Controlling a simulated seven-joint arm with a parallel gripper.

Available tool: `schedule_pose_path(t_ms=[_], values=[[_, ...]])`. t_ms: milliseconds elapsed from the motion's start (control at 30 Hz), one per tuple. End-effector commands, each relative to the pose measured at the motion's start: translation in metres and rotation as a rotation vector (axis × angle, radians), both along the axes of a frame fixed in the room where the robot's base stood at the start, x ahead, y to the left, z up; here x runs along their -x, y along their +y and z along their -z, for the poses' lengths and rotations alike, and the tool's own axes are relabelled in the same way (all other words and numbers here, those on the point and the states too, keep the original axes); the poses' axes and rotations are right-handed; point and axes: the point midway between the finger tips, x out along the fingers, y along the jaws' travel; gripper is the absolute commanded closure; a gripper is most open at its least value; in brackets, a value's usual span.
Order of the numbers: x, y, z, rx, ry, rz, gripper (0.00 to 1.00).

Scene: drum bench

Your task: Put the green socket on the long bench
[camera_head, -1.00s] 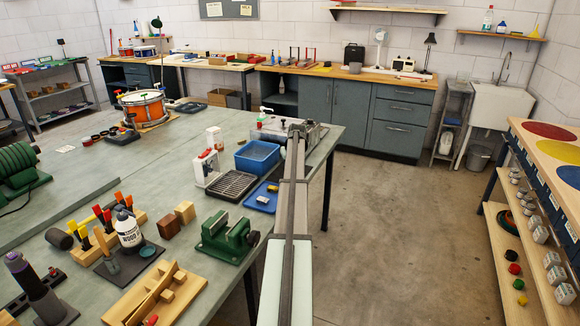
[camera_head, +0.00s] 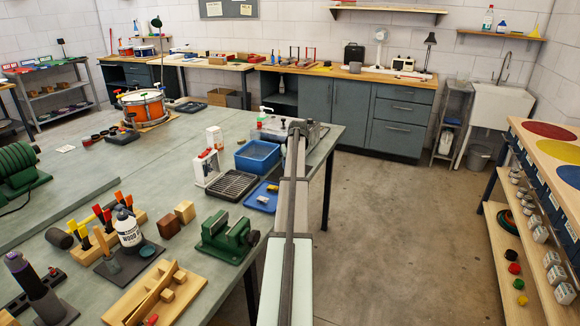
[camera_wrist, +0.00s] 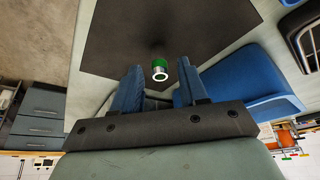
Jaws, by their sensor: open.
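The green socket, a small piece with a green band (camera_wrist: 158,62) and a bright metal ring, is in the wrist view on a dark square mat (camera_wrist: 135,35). My gripper (camera_wrist: 160,68) is open, with its two blue fingers on either side of the socket in the picture. I see no contact, and the depth gap is hard to judge. In the head view my arm reaches to the far right corner of the grey-green table (camera_head: 215,135) and hides the socket. A wood-topped bench (camera_head: 345,73) runs along the back wall; I cannot tell which is the long bench.
A blue bin (camera_head: 257,156) stands left of my arm, and shows close to the right finger in the wrist view (camera_wrist: 250,85). A dark grate tray (camera_head: 232,185), a blue tray (camera_head: 262,197) and a green vise (camera_head: 228,237) are nearer. The floor right of the table is clear.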

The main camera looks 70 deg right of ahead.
Motion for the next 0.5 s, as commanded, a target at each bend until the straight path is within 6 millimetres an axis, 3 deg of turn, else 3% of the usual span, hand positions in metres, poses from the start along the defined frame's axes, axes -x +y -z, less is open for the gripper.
schedule_pose_path(t_ms=[500], values=[[0.024,0.025,-0.083,0.001,-0.001,0.0,0.57]])
